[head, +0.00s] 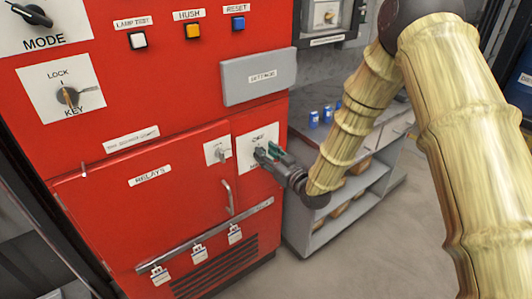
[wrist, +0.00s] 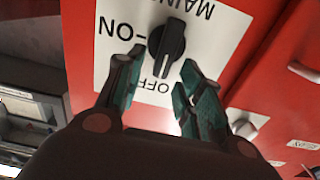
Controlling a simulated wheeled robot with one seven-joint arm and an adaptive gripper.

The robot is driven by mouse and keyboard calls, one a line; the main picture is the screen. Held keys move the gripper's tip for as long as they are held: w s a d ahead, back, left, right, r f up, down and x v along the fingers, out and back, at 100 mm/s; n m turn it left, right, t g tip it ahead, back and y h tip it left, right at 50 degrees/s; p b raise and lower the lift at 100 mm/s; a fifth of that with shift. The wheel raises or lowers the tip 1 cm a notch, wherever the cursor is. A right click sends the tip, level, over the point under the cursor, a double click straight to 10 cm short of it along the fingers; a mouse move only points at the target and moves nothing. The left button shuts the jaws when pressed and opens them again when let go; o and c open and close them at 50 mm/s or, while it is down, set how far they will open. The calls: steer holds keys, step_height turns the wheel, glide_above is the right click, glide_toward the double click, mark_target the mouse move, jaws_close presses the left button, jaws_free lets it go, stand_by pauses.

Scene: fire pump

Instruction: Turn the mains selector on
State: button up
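The mains selector (wrist: 168,47) is a black knob on a white plate (wrist: 112,22) marked MAINS, ON and OFF, upside down in the wrist view. The knob's long axis runs nearly up and down there, its lower end toward the OFF mark; ON lies to its left. My gripper (wrist: 163,68) is open, with green-padded fingers on either side of the knob's lower part. I cannot tell whether either finger touches it. In the head view my gripper (head: 270,153) is at the selector plate (head: 250,137) on the red cabinet, partly covering the knob.
Left of the selector are a small key switch (head: 217,152) and the relays door with its handle (head: 229,197). A grey settings cover (head: 258,76) is above. A grey shelf unit (head: 330,222) stands to the right, with open floor in front.

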steer(key=shift+w+a, duration=0.25)
steer(key=shift+w, duration=0.05)
jaws_close()
